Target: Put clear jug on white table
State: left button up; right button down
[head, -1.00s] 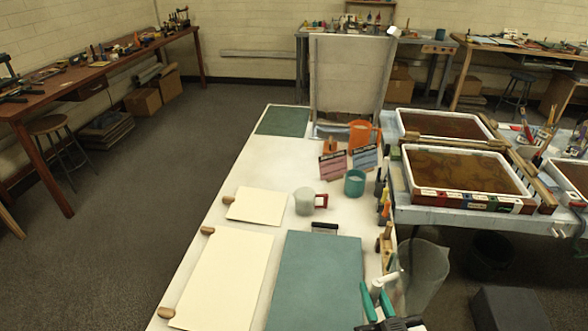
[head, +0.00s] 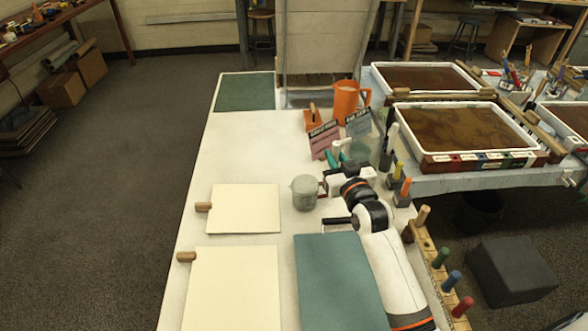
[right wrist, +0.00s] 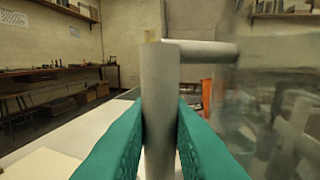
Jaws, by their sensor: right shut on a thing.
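The clear jug (right wrist: 280,100) fills the right side of the right wrist view, see-through and blurred. Its grey upright handle (right wrist: 160,105) stands between the teal fingers of my right gripper (right wrist: 160,130), which is shut on it. In the head view my right gripper (head: 342,158) is over the white table (head: 250,150), near the two small cards. The jug shows there only faintly (head: 368,148), partly hidden by my gripper and arm. I cannot tell whether its base touches the table. My left gripper is not in view.
A frosted jug (head: 304,193) stands just left of my right wrist. An orange jug (head: 346,100) and cards (head: 322,140) are just beyond the gripper. Bare table lies left of the cards.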

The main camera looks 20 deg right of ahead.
notch_tip(320, 180, down, 10)
jog(key=w+d, duration=0.1)
jog(key=shift+w+r+b, duration=0.15)
jog(key=shift+r+b, duration=0.1)
jog(key=shift+b, duration=0.15)
jog(key=shift+d, duration=0.1)
jog(key=shift+f, duration=0.15)
jog(key=c, duration=1.3)
grip_release()
jog(key=shift+c, duration=0.2)
jog(key=s, duration=1.2)
jog(key=shift+a, duration=0.35)
